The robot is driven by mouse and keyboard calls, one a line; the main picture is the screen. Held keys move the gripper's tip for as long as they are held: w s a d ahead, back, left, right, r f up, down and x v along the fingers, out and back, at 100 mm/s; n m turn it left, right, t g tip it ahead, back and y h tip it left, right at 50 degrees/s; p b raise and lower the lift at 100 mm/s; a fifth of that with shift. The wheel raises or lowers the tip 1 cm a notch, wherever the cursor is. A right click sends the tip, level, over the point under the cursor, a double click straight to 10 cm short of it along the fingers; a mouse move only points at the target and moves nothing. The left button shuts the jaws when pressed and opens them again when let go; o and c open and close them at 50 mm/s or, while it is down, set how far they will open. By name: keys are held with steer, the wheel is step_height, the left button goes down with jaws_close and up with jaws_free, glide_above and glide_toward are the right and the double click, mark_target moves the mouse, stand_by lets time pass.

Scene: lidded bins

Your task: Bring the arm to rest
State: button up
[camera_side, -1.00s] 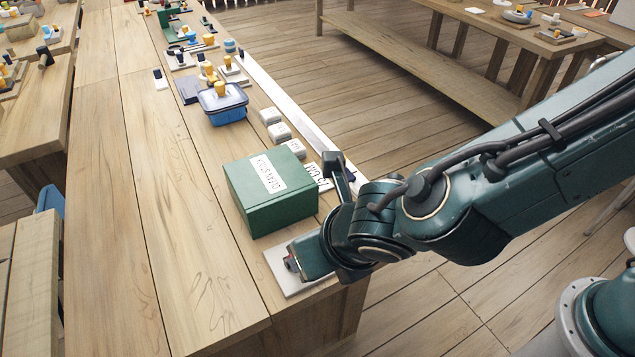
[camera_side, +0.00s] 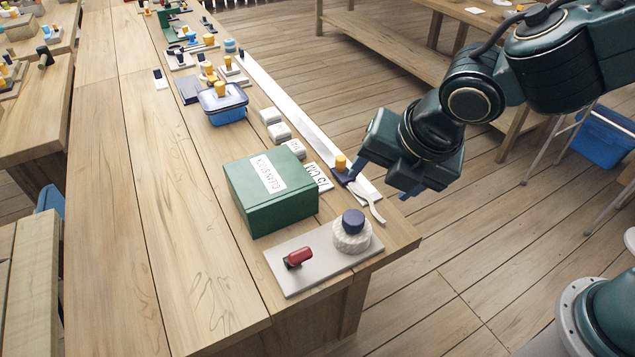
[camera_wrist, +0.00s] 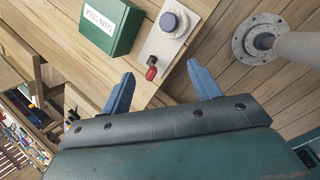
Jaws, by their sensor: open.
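My gripper (camera_side: 385,178) is raised off the right edge of the wooden table (camera_side: 195,270) in the side view. In the wrist view its two blue fingers are spread apart with nothing between them (camera_wrist: 160,92). A green lidded box (camera_side: 270,193) with a white label stands closed near the table's front right. It also shows in the wrist view (camera_wrist: 112,25). In front of it lies a light grey board (camera_side: 322,270) carrying a red-handled part (camera_side: 299,257) and a whitish round piece with a dark blue knob (camera_side: 352,225).
A blue lidded container (camera_side: 224,105), grey blocks (camera_side: 280,132) and several small items stand farther back on the table. A tool with a pale curved handle (camera_side: 370,204) lies by the right edge, near my gripper. Open floor lies to the right.

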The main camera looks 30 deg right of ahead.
steer(key=s+d+r+m, duration=0.4)
steer(key=s+d+m, duration=0.3)
steer(key=d+m, duration=0.4)
steer(key=s+d+r+m, duration=0.4)
steer(key=s+d+m, duration=0.3)
steer(key=d+m, duration=0.4)
steer(key=m, duration=0.4)
steer(key=shift+s+d+r+m+t, duration=0.2)
steer(key=shift+s+d+m+t, duration=0.1)
steer(key=shift+s, duration=0.05)
